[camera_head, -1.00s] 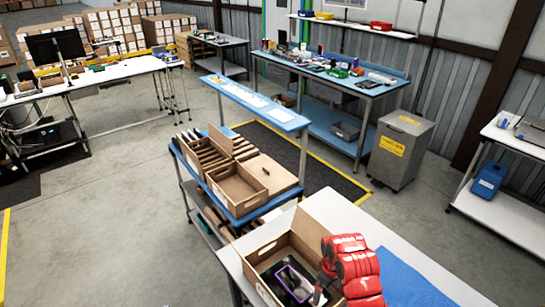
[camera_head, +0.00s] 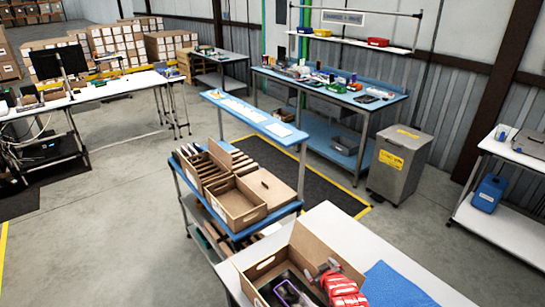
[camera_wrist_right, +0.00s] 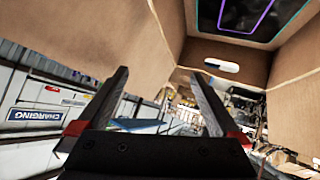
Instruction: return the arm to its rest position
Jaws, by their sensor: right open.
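My right arm, in red, enters the head view from the bottom. Its gripper (camera_head: 323,270) is over the right part of an open cardboard carton (camera_head: 262,266). The right wrist view shows its two dark fingers (camera_wrist_right: 160,73) spread apart with nothing between them. Brown carton walls (camera_wrist_right: 225,62) surround the upper part of that view. A dark item with a purple outline (camera_head: 287,293) lies in the carton and shows at the top of the wrist view (camera_wrist_right: 250,14). My left gripper is not in view.
The carton stands on a white table (camera_head: 335,222), with a blue mat (camera_head: 395,287) to its right. Behind is a blue rack (camera_head: 255,120) with an open carton (camera_head: 236,203) and several brown dividers. A grey bin (camera_head: 398,165) stands beyond.

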